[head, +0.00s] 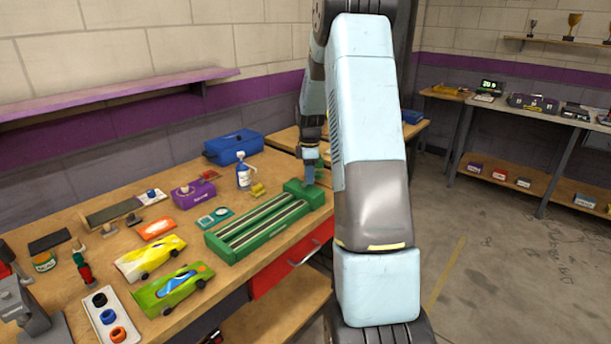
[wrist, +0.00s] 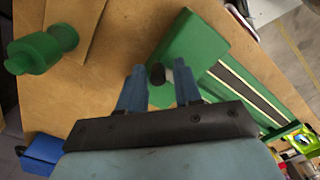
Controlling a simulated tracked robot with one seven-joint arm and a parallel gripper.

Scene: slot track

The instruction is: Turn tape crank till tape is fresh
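A long green track unit (head: 255,228) with dark and pale strips lies on the workbench. A raised green block (head: 305,195) forms its far end. The wrist view shows the block (wrist: 190,45) and strips (wrist: 246,90) up close. A small dark knob (wrist: 157,73), apparently the crank's handle, stands beside the block. My gripper (wrist: 158,72) has its two blue fingers apart, one on each side of the knob, with visible gaps. In the head view my gripper (head: 309,174) is low over the block, and the knob is hidden there. I cannot tell how worn the tape is.
A blue toolbox (head: 233,146), a spray bottle (head: 243,171) and a purple box (head: 194,194) stand behind the track. Yellow (head: 151,258) and green (head: 174,290) toy cars lie in front-left. A green cylindrical object (wrist: 42,50) stands near my gripper in the wrist view.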

